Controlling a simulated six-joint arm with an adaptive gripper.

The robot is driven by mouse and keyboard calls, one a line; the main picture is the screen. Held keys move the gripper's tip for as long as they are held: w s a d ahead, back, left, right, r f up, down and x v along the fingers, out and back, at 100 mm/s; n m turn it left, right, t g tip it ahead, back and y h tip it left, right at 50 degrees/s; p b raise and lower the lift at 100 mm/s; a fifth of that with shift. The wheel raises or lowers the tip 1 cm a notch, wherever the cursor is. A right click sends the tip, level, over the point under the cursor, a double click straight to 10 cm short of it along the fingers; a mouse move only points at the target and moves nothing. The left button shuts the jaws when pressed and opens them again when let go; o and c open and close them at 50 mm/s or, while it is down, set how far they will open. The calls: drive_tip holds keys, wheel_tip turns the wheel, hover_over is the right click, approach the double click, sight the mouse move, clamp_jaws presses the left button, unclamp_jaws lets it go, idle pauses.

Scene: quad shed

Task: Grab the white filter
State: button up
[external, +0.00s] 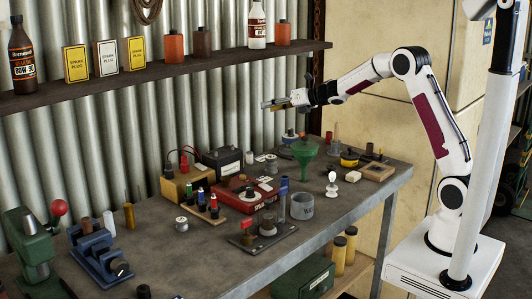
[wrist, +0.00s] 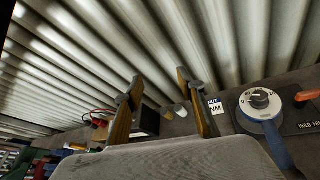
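My gripper (external: 272,104) is held high above the back of the bench, pointing left toward the corrugated wall. In the wrist view its two fingers (wrist: 160,82) are spread apart with nothing between their tips. In the external view a small white piece (external: 249,157) sits near the black battery. A white bulb-shaped piece (external: 331,176) stands on the right of the bench. I cannot tell for certain which is the white filter.
A green funnel (external: 305,151), a red box (external: 246,196), a grey cup (external: 302,206) and a battery (external: 222,160) crowd the bench. A shelf (external: 160,78) with bottles and boxes runs along the wall. The bench's front middle (external: 200,250) is fairly clear.

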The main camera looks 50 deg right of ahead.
sight(251, 152)
drive_tip(key=w+a+f+n+g+y, duration=0.2)
drive_tip(key=a+f+n+y, duration=0.1)
drive_tip(key=f+n, duration=0.5)
drive_tip(key=shift+a+f+y, duration=0.2)
drive_tip(key=shift+f+y, duration=0.4)
drive_tip(key=shift+f, duration=0.65)
drive_tip(key=shift+w+f, duration=0.1)
drive_tip(key=shift+f, duration=1.65)
drive_tip(key=shift+f, duration=1.55)
drive_tip(key=shift+w+a+f, duration=0.1)
drive_tip(key=shift+w+f, duration=0.05)
drive_tip(key=shift+f, duration=0.15)
drive_tip(key=shift+x, duration=1.25)
